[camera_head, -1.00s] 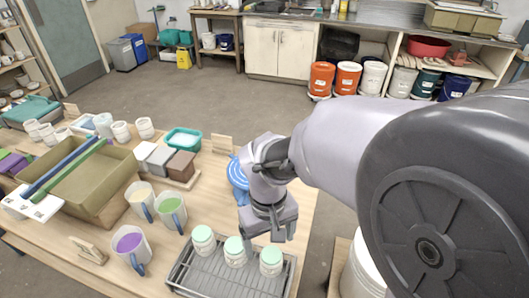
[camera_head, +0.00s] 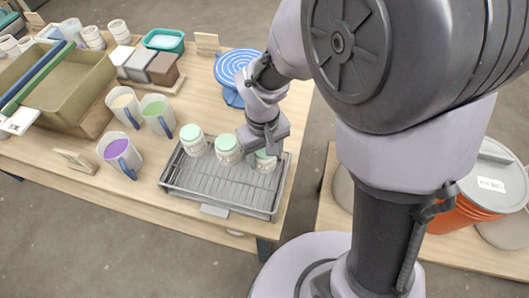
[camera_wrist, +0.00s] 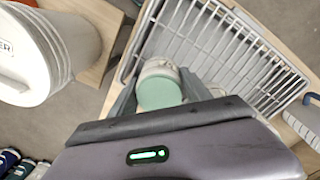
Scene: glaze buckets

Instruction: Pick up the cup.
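Three white cups with mint-green tops stand in a row on a grey wire rack tray (camera_head: 222,184): a left cup (camera_head: 194,142), a middle cup (camera_head: 228,151) and a right cup (camera_head: 266,164). My gripper (camera_head: 262,153) is down at the right cup and hides part of it. In the wrist view the cup (camera_wrist: 160,88) sits between the two fingers of my gripper (camera_wrist: 160,80), one on each side. The fingers are apart, with little room beside the cup. Contact cannot be made out.
Pitchers with purple (camera_head: 117,150), green (camera_head: 157,112) and cream (camera_head: 123,104) contents stand left of the rack. A blue banding wheel (camera_head: 235,70) is behind it. A white lidded bucket (camera_wrist: 45,50) stands beside the table in the wrist view.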

